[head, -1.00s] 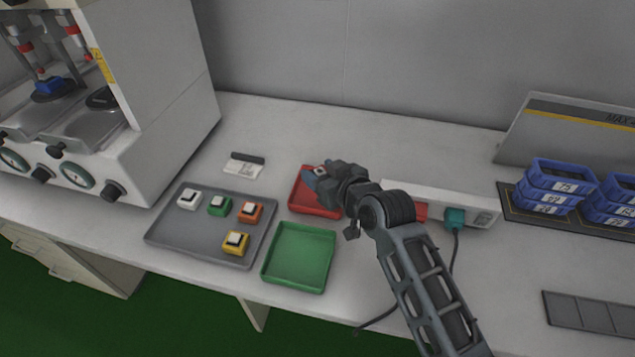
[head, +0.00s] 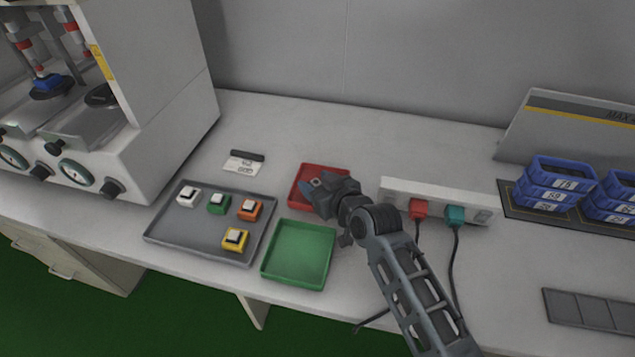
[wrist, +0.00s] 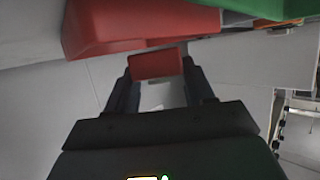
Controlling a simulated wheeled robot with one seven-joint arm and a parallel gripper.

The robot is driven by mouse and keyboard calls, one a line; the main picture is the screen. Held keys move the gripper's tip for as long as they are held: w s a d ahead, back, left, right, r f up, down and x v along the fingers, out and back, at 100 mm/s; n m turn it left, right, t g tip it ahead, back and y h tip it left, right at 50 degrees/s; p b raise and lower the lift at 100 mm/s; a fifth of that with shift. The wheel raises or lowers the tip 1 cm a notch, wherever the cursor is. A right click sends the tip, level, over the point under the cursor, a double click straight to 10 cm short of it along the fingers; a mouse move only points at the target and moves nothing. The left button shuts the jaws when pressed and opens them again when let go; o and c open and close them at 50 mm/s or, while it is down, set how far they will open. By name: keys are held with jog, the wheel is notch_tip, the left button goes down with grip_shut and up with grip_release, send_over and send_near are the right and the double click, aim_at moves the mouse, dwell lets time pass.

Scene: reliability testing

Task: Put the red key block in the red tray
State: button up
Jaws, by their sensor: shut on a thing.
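The red key block (wrist: 156,64) is between the two dark fingers of my gripper (wrist: 158,72) in the wrist view. In the head view my gripper (head: 312,194) overlaps the red tray (head: 336,171), and a little of the block shows at its tips. My gripper is shut on the block. The red tray also shows in the wrist view (wrist: 130,22), just beyond the fingertips. The tray's front right part is hidden by my gripper. I cannot tell how high the block is or whether it touches the tray.
A green tray (head: 301,252) lies just in front, empty. A grey tray (head: 192,238) at left holds white, green, orange and yellow key blocks. A power strip (head: 440,200) with red and teal plugs stands to the right. A label card (head: 242,163) lies behind the grey tray.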

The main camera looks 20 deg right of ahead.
jog(key=shift+f, duration=0.35)
jog(key=o, duration=1.2)
jog(key=shift+c, duration=0.2)
jog(key=shift+r+p, duration=0.4)
jog(key=shift+r, duration=0.25)
jog(key=v, duration=1.2)
